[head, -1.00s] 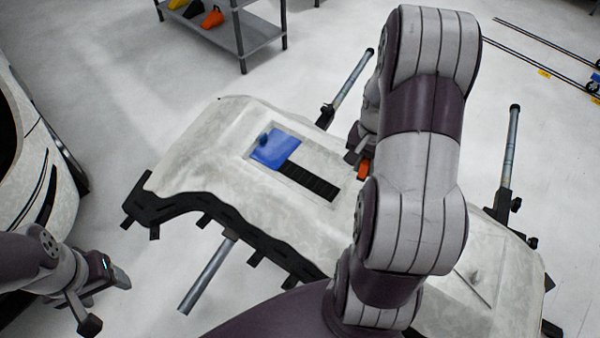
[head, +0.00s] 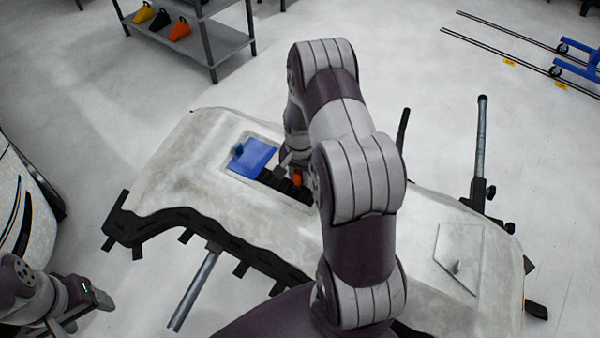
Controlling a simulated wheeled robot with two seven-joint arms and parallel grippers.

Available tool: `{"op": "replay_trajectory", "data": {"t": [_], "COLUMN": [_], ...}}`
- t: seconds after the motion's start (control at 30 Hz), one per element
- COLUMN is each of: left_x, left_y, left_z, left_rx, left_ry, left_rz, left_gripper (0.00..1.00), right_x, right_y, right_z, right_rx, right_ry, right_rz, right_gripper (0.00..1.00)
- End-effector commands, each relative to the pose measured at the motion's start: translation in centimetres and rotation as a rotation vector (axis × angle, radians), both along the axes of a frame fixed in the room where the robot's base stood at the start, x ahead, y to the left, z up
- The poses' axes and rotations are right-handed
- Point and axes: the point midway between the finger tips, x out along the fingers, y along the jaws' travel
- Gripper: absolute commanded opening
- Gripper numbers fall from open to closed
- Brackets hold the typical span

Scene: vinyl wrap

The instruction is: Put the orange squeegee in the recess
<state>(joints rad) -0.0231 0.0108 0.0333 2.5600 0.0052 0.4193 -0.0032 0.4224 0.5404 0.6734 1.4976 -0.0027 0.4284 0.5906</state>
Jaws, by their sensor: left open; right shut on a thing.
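The orange squeegee (head: 297,178) is a small orange patch at my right gripper (head: 286,172), mostly hidden by the gripper and arm. My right gripper is shut on it over the right part of the recess; whether the squeegee touches the recess floor I cannot tell. The recess (head: 268,181) is a rectangular hollow in the pale panel, with a dark slotted strip on its right part. My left gripper (head: 84,312) is open and empty at the lower left, away from the panel.
The pale panel (head: 180,170) rests on a stand with metal bars (head: 195,290). A grey shelf (head: 215,45) at the back holds yellow, black and orange items (head: 180,29). A car body (head: 25,205) stands at the left. Blue-and-black equipment (head: 575,65) is at the far right.

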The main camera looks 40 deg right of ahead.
Motion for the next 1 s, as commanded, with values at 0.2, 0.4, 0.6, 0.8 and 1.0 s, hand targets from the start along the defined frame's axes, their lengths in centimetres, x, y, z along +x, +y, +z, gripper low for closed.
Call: {"op": "replay_trajectory", "data": {"t": [0.2,0.4,0.6,0.8,1.0], "left_x": [0.0,0.0,0.0,0.0,0.0], "left_y": [0.0,0.0,0.0,0.0,0.0], "left_z": [-0.2,-0.2,0.1,-0.4,-0.6], "left_rx": [0.0,0.0,0.0,0.0,0.0], "left_ry": [0.0,0.0,0.0,0.0,0.0], "left_rz": [0.0,0.0,0.0,0.0,0.0], "left_gripper": [0.65,0.65,0.65,0.65,0.65], "right_x": [0.0,0.0,0.0,0.1,0.0], "right_y": [0.0,0.0,0.0,-0.1,0.0], "right_z": [-0.3,-0.3,0.5,5.2,10.0], "right_rx": [0.0,0.0,-0.001,-0.003,-0.001], "right_ry": [0.0,0.0,-0.002,-0.005,-0.003], "right_rz": [0.0,0.0,0.0,0.0,0.0], "right_gripper": [0.38,0.51,0.51,0.51,0.51]}}
